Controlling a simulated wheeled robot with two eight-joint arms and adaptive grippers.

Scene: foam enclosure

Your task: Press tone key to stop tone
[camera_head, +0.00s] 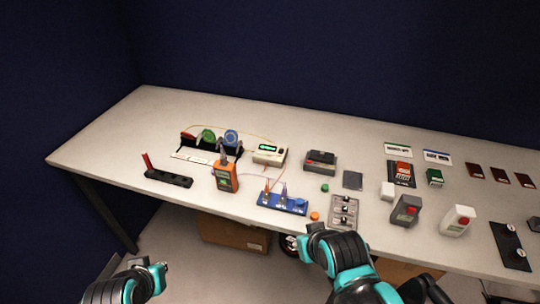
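A white box-shaped device (269,155) with a lit green display stands at the middle back of the table. An orange handheld device (227,179) with a small screen stands upright in front of it, to the left. Which key is the tone key is too small to tell. My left gripper (150,268) is low at the lower left, in front of the table and apart from it. My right gripper (306,238) is near the table's front edge, below the blue terminal strip (283,203). Neither gripper visibly touches a device, and their finger openings are unclear.
A black strip (168,178) with a red stick lies at the left. A black rack (212,147) holds green and blue discs. The table's left end is clear.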

